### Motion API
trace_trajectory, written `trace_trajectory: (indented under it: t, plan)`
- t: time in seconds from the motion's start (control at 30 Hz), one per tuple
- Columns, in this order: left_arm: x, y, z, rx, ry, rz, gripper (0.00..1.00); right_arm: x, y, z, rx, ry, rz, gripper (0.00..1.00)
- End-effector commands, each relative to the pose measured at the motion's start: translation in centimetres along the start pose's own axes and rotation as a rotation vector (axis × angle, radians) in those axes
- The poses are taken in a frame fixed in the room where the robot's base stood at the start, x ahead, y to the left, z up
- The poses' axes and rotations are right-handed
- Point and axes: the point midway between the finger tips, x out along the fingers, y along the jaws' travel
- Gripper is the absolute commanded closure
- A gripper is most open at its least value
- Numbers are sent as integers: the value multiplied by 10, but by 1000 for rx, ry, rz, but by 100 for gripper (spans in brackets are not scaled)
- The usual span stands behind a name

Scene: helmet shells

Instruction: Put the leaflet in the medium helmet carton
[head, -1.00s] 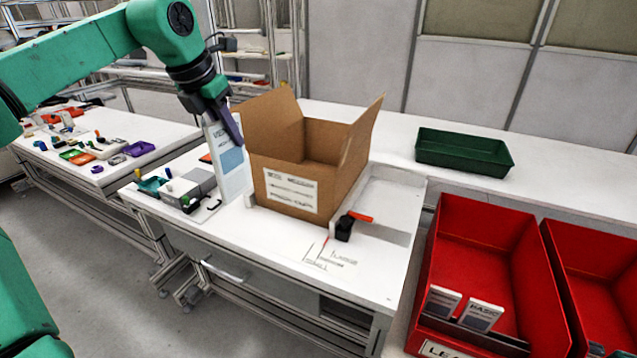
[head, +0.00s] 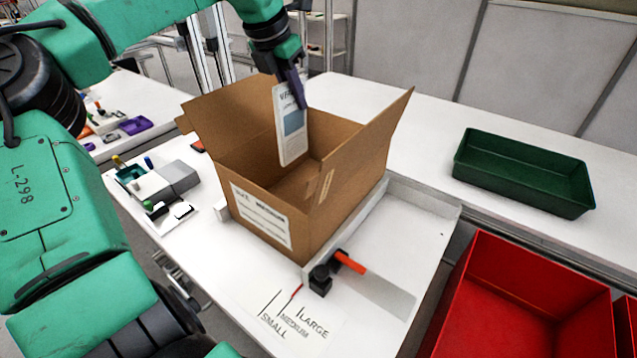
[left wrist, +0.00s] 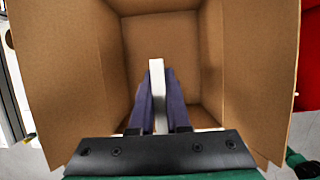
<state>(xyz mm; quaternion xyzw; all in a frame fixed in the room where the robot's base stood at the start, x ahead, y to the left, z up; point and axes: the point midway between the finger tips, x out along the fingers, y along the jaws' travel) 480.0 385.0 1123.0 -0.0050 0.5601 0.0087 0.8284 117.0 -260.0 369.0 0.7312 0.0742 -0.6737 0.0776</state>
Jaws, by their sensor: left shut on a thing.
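The leaflet's lower end appears to reach below the rim level. In the left wrist view the leaflet (left wrist: 157,90) shows edge-on between the two fingers (left wrist: 160,100), with the carton's inner walls (left wrist: 165,45) around it. My right gripper is not in view.
A black clamp with an orange handle (head: 350,262) sits by the carton's front right corner. A green tray (head: 523,185) is at the right back and a red bin (head: 530,300) at the lower right. Small tools and grey blocks (head: 165,182) lie left of the carton.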

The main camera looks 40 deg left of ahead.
Motion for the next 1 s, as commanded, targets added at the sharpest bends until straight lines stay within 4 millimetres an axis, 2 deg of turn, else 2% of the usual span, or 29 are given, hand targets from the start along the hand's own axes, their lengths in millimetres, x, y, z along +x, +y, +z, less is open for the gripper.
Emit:
trace_trajectory:
  t: [0.3, 0.4, 0.73, 1.0]
  plan:
    - [96, -2, -41, 0, 2, -8, 100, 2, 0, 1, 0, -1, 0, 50]
    - [119, -2, -50, 1, 1, -5, 100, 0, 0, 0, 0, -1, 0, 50]
    - [168, -1, -70, -1, 1, -3, 100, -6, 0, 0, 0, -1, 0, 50]
    - [172, 0, -71, 0, -1, -1, 100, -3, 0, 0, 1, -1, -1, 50]
